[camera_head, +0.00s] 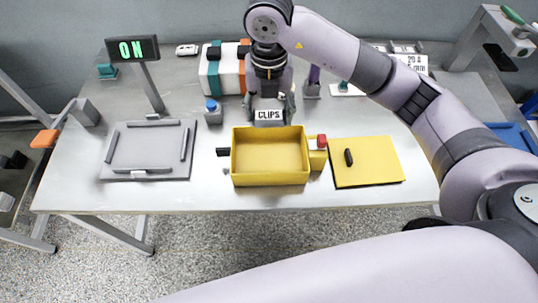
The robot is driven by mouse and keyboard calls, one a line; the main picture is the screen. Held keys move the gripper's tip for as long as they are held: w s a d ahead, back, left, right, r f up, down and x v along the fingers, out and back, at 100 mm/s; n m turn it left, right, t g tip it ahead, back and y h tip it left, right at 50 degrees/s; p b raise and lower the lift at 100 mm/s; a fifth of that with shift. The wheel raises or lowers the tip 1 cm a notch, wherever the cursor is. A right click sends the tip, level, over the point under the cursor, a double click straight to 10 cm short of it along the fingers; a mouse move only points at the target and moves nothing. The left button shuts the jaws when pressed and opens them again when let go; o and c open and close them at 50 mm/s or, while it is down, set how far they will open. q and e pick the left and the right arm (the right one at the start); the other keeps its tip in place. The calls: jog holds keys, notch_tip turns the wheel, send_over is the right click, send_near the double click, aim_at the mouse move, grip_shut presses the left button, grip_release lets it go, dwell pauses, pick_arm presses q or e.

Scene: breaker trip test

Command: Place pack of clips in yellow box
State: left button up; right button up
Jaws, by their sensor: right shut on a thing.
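The pack of clips (268,116), a small grey pack with a white "CLIPS" label, is just behind the yellow box in the picture. My right gripper (270,100) points down and is shut on it, with a finger at each side. Whether the pack touches the table or hangs just above it, I cannot tell. The yellow box (270,182) is an open, shallow tray at the table's front middle, and its visible inside is empty. My left gripper is not in view.
A yellow lid-like panel (375,165) with a black handle lies right of the box. A grey tray (148,172) lies at the left. A blue-topped button (212,111) is left of the pack. My right arm spans the right side.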

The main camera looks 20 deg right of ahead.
aim_at(269, 160)
notch_tip(269, 160, down, 17)
jog(key=shift+f+p, duration=0.1)
jog(key=shift+p, duration=1.1)
jog(key=shift+f, duration=0.3)
jog(key=shift+f, duration=0.2)
jog(key=o, duration=1.1)
jog(key=shift+o, duration=0.3)
jog(key=shift+r, duration=0.15)
